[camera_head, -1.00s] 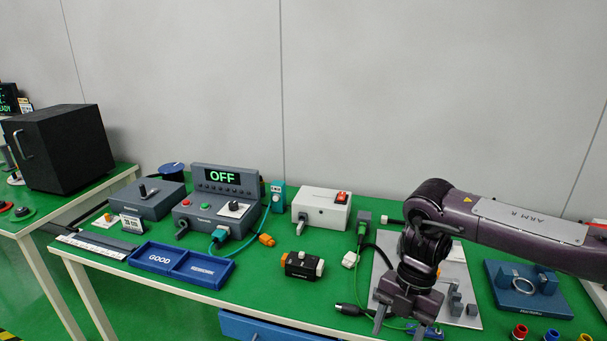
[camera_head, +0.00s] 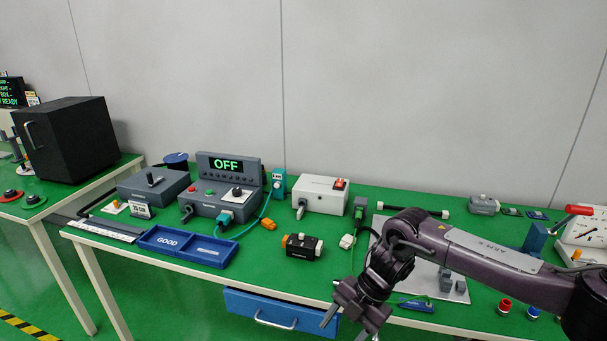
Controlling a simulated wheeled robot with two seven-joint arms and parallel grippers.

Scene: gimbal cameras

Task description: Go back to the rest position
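My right arm comes in from the right edge. Its gripper (camera_head: 347,325) hangs at the table's front edge, pointing down, with its two fingers spread apart and nothing seen between them. The lower tips run close to the bottom of the picture. My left arm and gripper are not in view. The green table (camera_head: 262,265) lies below and behind the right gripper.
A black connector block (camera_head: 302,247), a blue GOOD tray (camera_head: 185,246), a console reading OFF (camera_head: 224,185) and a white box with a red switch (camera_head: 320,195) stand on the table. A drawer (camera_head: 275,312) sits below. Cables run near the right arm.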

